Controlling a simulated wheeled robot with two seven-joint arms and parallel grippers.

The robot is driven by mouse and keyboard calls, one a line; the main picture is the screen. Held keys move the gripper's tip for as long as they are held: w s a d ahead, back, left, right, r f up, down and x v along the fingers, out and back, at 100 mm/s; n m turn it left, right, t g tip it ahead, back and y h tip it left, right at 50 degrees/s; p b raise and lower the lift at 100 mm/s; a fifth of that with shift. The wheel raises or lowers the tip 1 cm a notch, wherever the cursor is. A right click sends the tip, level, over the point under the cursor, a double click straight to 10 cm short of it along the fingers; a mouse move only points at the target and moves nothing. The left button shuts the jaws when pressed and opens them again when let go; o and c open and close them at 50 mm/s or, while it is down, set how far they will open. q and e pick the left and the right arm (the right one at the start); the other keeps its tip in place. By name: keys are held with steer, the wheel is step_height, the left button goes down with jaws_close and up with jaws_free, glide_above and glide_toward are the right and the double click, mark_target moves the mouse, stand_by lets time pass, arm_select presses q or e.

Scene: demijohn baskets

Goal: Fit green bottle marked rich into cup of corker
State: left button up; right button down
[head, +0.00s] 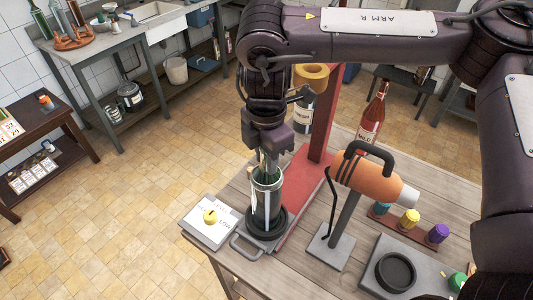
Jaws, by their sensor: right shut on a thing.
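My right gripper (268,152) reaches down from above and is shut on the neck of a green glass bottle (266,198). The bottle stands upright with a pale label; its wording is turned away or too small to read. Its lower end is at the round black cup (268,235) of the corker, within the cup's outline. I cannot tell whether it rests on the cup's floor. The cup sits at the front end of the red corker (322,118), beside a grey handle. The gripper hides the bottle's top. My left gripper is not in view.
Coloured caps (409,221) and a grey plate with a black ring (395,272) are at the right.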

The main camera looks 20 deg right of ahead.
steer(key=c, duration=1.1)
jaws_free()
step_height(320, 180, up, 12)
steer(key=shift+r, duration=0.15)
